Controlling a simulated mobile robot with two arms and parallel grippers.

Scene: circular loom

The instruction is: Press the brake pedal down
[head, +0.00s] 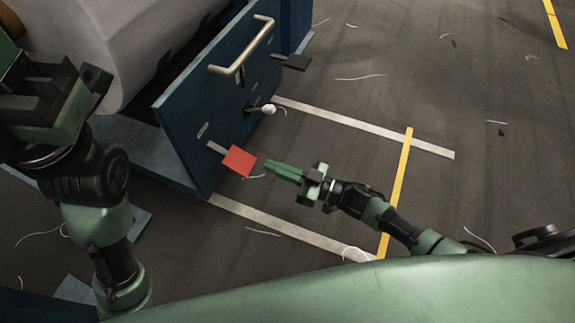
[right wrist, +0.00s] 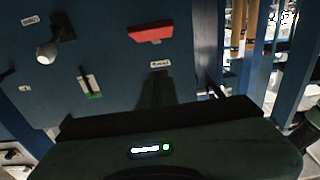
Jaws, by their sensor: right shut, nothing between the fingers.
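The red brake pedal (head: 239,161) sticks out from the lower part of the blue machine panel (head: 225,90) on a short pale arm. It also shows in the right wrist view (right wrist: 152,33), upper middle, above a small white label. My right gripper (head: 268,167) is shut and empty, with its green fingers pointing at the pedal from the right. A small gap seems to show between the fingertips and the pedal. My left gripper (head: 42,92) is at the upper left, far from the pedal; its fingers cannot be made out clearly.
A lever with a white knob (head: 268,109) and a metal handle (head: 243,48) stick out from the panel. A yellow floor line (head: 398,180) and white lines cross the open floor to the right. Thread scraps lie about.

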